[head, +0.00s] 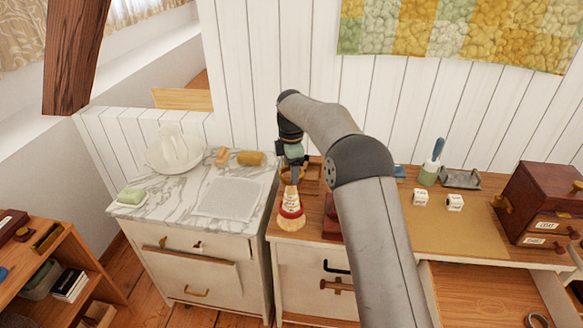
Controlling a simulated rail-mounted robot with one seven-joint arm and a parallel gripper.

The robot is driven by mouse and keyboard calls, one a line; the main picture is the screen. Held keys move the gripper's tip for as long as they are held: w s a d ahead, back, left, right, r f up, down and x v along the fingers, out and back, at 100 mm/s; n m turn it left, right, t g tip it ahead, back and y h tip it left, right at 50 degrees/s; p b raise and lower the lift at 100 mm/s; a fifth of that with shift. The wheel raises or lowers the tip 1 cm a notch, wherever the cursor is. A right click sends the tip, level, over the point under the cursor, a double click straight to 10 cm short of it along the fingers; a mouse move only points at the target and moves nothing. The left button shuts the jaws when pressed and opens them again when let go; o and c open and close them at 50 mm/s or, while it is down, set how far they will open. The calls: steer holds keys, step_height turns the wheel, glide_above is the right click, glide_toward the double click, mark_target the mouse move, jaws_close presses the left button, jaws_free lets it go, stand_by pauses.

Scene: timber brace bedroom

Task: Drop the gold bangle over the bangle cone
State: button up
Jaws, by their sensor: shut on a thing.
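The bangle cone (291,212), cream with red bands, stands upright on the wooden top just right of the marble. My gripper (292,182) points down right above the cone, close to its tip. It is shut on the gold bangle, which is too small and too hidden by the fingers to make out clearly. I cannot tell whether the bangle touches the cone or encircles its tip.
A marble-topped cabinet (165,215) to the left bears a white dish (156,157), a green soap (131,196) and a cloth (230,198). To the right are two white cubes (455,202), a brush holder (429,173), a dark drawer box (540,205) and an open drawer (455,290).

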steer(key=shift+f+b, duration=0.85)
steer(key=shift+f, duration=1.4)
steer(key=o, duration=1.1)
steer(key=shift+c, duration=0.2)
steer(key=shift+r, duration=0.1)
step_height(320, 180, up, 17)
steer(key=shift+r+p, duration=0.15)
steer(key=shift+p, duration=0.25)
